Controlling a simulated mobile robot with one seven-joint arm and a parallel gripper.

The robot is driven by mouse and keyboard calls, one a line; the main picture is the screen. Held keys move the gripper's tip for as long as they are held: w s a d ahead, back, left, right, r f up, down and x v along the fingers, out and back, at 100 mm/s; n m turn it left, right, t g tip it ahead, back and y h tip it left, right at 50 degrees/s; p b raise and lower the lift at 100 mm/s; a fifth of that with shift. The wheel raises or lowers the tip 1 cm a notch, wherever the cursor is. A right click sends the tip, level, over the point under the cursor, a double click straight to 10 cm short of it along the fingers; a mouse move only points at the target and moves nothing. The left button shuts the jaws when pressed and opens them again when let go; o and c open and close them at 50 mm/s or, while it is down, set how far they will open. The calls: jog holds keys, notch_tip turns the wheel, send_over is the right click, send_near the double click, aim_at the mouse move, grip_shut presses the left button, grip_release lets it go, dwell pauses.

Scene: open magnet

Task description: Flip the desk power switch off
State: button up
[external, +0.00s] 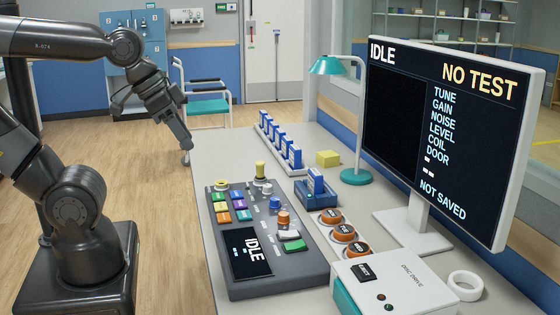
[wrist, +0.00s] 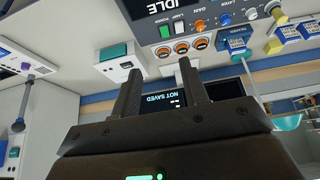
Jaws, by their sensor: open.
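The desk console (external: 232,292) is a dark grey panel on the desk with a screen reading IDLE. Near its front right are a green rocker (external: 293,245) and a white rocker (external: 289,235). In the wrist view the green rocker (wrist: 165,31) and white rocker (wrist: 179,27) show near the top, with labels too small to read surely. I cannot tell from the external view which way the green rocker is tipped. My gripper (external: 187,148) is open and empty, in the air left of the desk and away from the console. Its two fingers (wrist: 160,72) also show in the wrist view.
A white drive box (external: 395,290) with a black switch stands at the desk's front. Orange round knobs (external: 344,233), a blue block (external: 316,190), a teal lamp (external: 356,176) and a large monitor (external: 440,140) stand right of the console.

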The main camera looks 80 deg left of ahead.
jog(key=shift+w, duration=0.25)
jog(key=shift+c, duration=0.8)
jog(key=w+n, duration=0.1)
jog(key=w, duration=0.1)
jog(key=w+f+n+g, duration=0.1)
jog(key=w+n, duration=0.3)
jog(key=w, duration=0.1)
jog(key=shift+f, duration=0.15)
grip_shut()
jog(key=w+f+n+g, duration=0.3)
jog(key=w+f+n, duration=0.9)
jog(key=w, duration=0.4)
jog(key=shift+f+n, duration=0.3)
jog(key=shift+n, duration=0.2)
jog(key=shift+a, duration=0.1)
